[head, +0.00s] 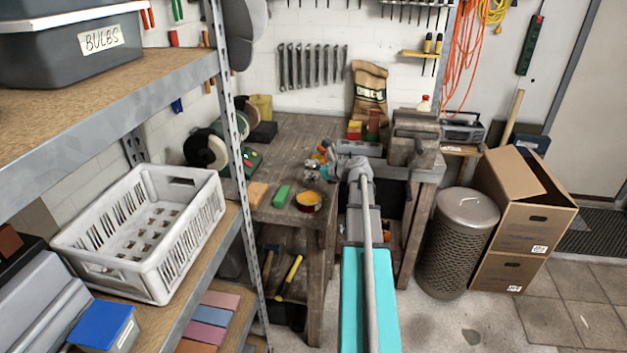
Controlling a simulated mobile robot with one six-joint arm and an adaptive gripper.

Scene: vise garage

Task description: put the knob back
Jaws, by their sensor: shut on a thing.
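My gripper (312,171) is at the end of my arm, over the wooden workbench (285,140), left of the vise. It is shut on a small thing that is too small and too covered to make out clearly. No separate knob can be picked out in this view. The grey vise (418,128) stands on the right end of the bench, apart from my gripper. Small orange and teal shapes show close around my gripper; I cannot tell what they are.
A bench grinder (207,148) stands at the left. A shelf with a white crate (188,255) fills the left foreground. A bin (457,245) and cardboard boxes (522,215) stand right.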

